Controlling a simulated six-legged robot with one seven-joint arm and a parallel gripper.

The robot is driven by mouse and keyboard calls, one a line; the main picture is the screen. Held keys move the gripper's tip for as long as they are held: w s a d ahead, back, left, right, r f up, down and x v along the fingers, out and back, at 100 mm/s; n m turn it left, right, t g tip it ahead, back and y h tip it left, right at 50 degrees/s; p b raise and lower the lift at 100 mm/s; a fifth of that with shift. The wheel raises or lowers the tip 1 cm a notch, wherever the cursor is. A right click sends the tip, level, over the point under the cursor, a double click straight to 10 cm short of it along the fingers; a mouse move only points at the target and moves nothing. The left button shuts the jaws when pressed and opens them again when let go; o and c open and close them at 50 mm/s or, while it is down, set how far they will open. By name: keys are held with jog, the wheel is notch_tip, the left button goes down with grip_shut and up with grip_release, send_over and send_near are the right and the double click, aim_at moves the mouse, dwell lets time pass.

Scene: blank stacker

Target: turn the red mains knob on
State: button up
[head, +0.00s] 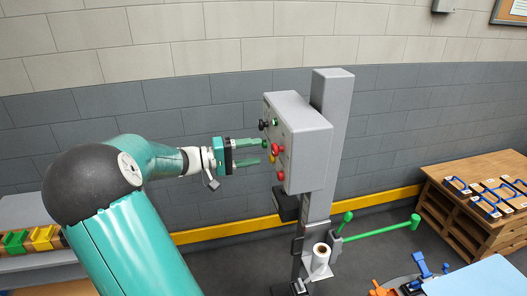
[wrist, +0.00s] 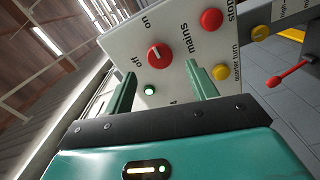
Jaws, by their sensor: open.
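The red mains knob (wrist: 159,57) is on the pale panel of a grey control box (head: 308,140). In the wrist view it has a short white mark, with "on" and "off" printed beside it. I cannot tell for sure which label the mark points at. My gripper (head: 263,151) is open in front of the panel, with its green fingers level and one above the other in the head view. In the wrist view my gripper (wrist: 161,72) frames the knob between its fingers, with nothing held. The fingers look short of the knob; the exact gap is unclear.
A red button (wrist: 211,20) and a yellow button (wrist: 220,72) sit beside the knob, near one finger. A green lamp (wrist: 150,90) is below it. A red lever (wrist: 290,74) sticks out at right. A wooden bench (head: 470,215) stands at right.

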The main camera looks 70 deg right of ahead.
jog(key=v, duration=0.9)
jog(key=shift+w+a, duration=0.1)
jog(key=w+a+f+n+t+y, duration=0.2)
jog(key=w+a+f+n+t, duration=0.15)
jog(key=a+t, duration=0.45)
jog(key=w+a+f+n+t+y, duration=0.2)
jog(key=a+n+t, duration=0.2)
jog(key=a, duration=0.9)
jog(key=a+r+n+t+y, duration=0.1)
jog(key=a+n+t+y, duration=0.1)
jog(key=a, duration=1)
jog(key=s+a+r+n+t+y, duration=0.1)
jog(key=a+r+n+t+y, duration=0.1)
jog(key=a+t, duration=0.5)
jog(key=a+n+y, duration=0.1)
jog(key=a+n, duration=0.1)
jog(key=a, duration=0.4)
jog(key=shift+s+a+r+n, duration=0.2)
jog(key=shift+s+n, duration=0.1)
jog(key=shift+n, duration=0.05)
